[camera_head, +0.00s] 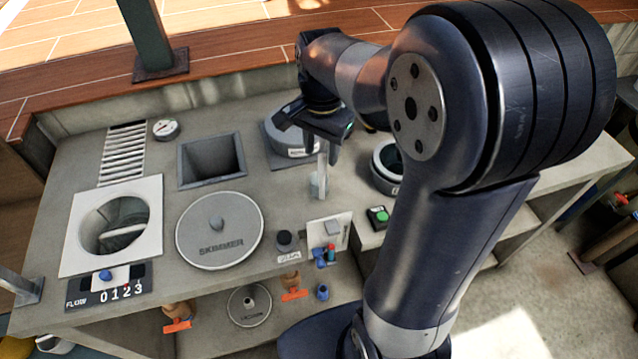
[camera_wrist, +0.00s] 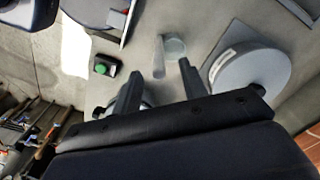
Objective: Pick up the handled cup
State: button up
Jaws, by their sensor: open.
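The handled cup (camera_head: 317,187) looks like a small pale grey-green cup with a tall pale upright handle. It stands on the grey counter just below my gripper (camera_head: 310,140) in the head view. In the wrist view the cup (camera_wrist: 175,47) shows beyond my fingertips, with its handle a pale cylinder leaning to its left. My gripper (camera_wrist: 160,69) is open and empty, its two fingers apart. The handle appears in line with the gap between the fingers, nearer the middle. I cannot tell exactly how far the fingertips are from it.
A round grey lidded drum (camera_head: 290,138) stands behind the cup, close to my gripper; it also shows at right in the wrist view (camera_wrist: 250,78). A dark-rimmed round pot (camera_head: 384,166), a green button box (camera_head: 378,216) and a panel (camera_head: 330,232) are nearby. The skimmer lid (camera_head: 219,231) lies left.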

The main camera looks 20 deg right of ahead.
aim_at(320, 172)
notch_tip(320, 172, down, 6)
jog(key=shift+d+f+p, duration=0.15)
jog(key=shift+f+p, duration=0.1)
jog(key=shift+p, duration=0.2)
jog(key=shift+c, duration=0.2)
grip_shut()
dwell(0.3)
